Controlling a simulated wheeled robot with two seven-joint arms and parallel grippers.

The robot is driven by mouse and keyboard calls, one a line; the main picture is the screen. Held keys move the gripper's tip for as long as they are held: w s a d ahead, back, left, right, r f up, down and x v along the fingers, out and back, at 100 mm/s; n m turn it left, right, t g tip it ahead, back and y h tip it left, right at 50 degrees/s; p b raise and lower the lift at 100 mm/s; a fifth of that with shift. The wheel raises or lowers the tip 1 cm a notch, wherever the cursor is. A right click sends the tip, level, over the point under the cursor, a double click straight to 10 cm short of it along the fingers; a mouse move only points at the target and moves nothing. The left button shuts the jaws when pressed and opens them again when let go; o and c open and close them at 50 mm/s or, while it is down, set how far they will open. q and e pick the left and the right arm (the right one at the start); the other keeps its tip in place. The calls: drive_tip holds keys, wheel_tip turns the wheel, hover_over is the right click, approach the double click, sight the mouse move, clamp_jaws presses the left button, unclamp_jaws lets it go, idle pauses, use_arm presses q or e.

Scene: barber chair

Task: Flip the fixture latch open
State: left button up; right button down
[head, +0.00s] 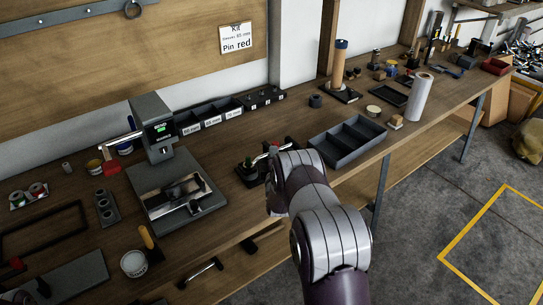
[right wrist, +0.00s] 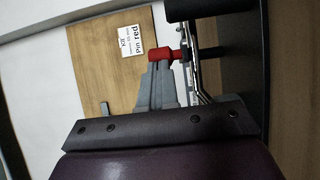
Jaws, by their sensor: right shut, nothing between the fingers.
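The fixture (head: 250,170) is a small dark base with a green part, standing near the front of the bench. Its metal latch lever (right wrist: 192,75) and red tip (right wrist: 162,53) show close up in the right wrist view. In the head view, my right gripper (head: 275,155) is at the fixture's right side, and my wrist partly hides it. In the right wrist view, my right gripper's grey fingers (right wrist: 158,72) are shut and empty, right beside the red tip. I cannot tell whether they touch it. My left gripper is not in view.
A press (head: 155,135) with a grey base stands left of the fixture. A dark divided tray (head: 347,141) lies to the right, near the bench edge. Labelled bins (head: 208,117) stand behind. A sign reading "Pin red" (head: 236,38) hangs on the wall board.

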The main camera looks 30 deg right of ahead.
drive_tip(key=shift+d, duration=0.35)
drive_tip(key=shift+s+d+b, duration=0.1)
drive_tip(key=shift+d+b, duration=0.25)
drive_tip(key=shift+b, duration=0.15)
idle(1.0)
